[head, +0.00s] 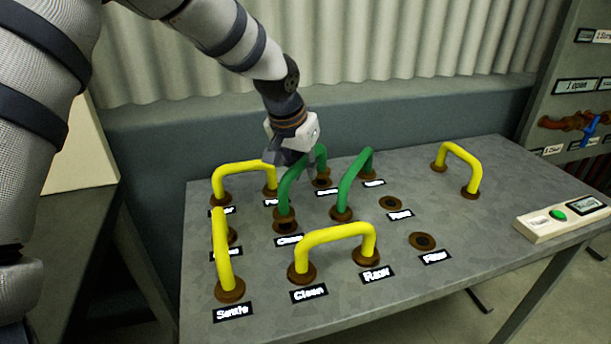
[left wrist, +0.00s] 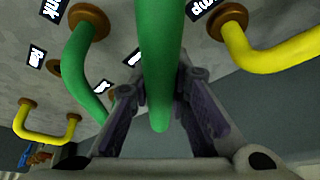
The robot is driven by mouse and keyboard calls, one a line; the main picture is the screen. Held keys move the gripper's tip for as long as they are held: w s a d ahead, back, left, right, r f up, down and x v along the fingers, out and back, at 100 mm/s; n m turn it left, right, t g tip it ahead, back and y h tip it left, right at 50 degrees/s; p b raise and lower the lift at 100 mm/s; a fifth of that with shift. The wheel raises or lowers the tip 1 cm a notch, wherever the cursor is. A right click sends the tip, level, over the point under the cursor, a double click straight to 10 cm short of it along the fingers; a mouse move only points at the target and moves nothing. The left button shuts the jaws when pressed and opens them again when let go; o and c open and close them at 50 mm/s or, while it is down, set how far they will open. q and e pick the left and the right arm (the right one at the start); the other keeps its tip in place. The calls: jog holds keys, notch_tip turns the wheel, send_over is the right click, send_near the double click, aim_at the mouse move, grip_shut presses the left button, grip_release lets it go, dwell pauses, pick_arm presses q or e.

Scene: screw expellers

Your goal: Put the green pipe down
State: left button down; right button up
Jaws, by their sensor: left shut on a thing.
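A green pipe (head: 287,191), bent like a handle, is held at its top by my left gripper (head: 292,158). The gripper is shut on it. The pipe's near end is right over a dark socket (head: 285,227), seemingly slightly above it; I cannot tell whether it touches. Its far end is partly behind the gripper. In the left wrist view the held green pipe (left wrist: 161,70) runs between the fingers (left wrist: 160,115). A second green pipe (head: 350,186) stands on the table just right of it, and it also shows in the left wrist view (left wrist: 77,65). My right gripper is not in view.
Several yellow pipes stand around on the grey table (head: 470,280), one of them in front (head: 335,233) and one at the back right (head: 460,152). Open sockets (head: 422,241) lie right of the middle. A box with a green button (head: 558,214) is at the right edge.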

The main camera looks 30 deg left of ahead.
pick_arm(q)
notch_tip(320, 180, down, 2)
jog(key=shift+d+f, duration=0.1)
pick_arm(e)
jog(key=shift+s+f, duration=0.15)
pick_arm(q)
jog(key=shift+f, duration=0.1)
jog(key=c, duration=1.5)
grip_release()
jog(key=p+v, duration=0.2)
jog(key=v, duration=0.9)
jog(key=shift+r, duration=0.4)
jog(key=shift+s+r, duration=0.15)
jog(key=shift+r, duration=0.05)
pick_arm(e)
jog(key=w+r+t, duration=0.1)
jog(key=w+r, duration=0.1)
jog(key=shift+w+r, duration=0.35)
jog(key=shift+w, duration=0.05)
